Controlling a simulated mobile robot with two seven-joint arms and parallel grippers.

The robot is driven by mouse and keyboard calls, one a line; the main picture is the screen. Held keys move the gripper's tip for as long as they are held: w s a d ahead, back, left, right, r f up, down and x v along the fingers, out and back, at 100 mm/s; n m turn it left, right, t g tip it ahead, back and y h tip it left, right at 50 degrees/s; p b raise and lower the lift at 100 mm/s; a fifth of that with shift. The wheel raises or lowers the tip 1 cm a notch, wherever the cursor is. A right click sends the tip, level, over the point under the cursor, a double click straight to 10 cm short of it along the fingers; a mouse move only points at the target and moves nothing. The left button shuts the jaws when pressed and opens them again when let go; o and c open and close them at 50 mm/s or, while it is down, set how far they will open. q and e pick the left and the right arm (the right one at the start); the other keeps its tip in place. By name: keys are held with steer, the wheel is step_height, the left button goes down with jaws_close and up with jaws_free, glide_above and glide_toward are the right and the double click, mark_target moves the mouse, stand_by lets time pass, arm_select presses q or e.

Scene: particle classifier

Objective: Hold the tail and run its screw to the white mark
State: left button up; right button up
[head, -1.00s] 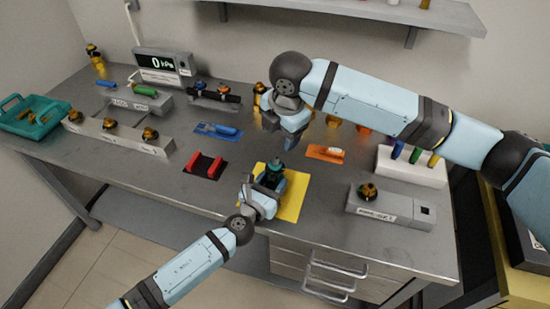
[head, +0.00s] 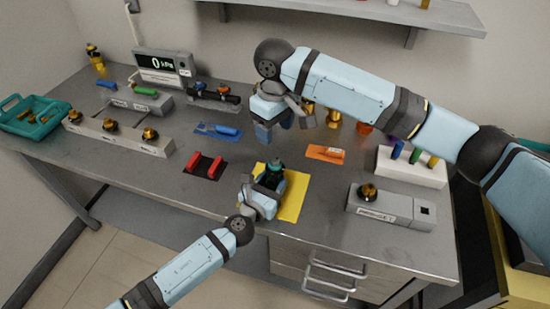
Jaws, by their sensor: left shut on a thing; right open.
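My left gripper (head: 264,187) is shut on a dark part with a teal top (head: 273,172), which seems to be the tail. It stands over the yellow mat (head: 293,203) near the front of the bench. The gripper covers much of its lower side. I cannot make out its screw or a white mark at this size. My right gripper (head: 279,128) is open and empty, above the bench behind the tail and well apart from it.
A red holder (head: 203,166) is left of the mat. An orange mat (head: 325,154) and a white rack (head: 411,170) are to the right. A grey block with a gold knob (head: 390,210) stands at front right. A blue mat (head: 218,130) lies behind.

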mark_target(275, 160)
step_height(275, 160, down, 10)
steer(key=shift+f, duration=0.25)
steer(key=c, duration=0.9)
steer(key=shift+c, duration=0.2)
steer(key=shift+m, duration=0.3)
steer(key=m, duration=0.5)
steer(key=shift+m, duration=0.3)
arm_select(q)
steer(key=shift+f, duration=0.1)
arm_select(e)
steer(key=m, duration=0.6)
steer(key=shift+r+m, duration=0.1)
steer(key=shift+m, duration=0.2)
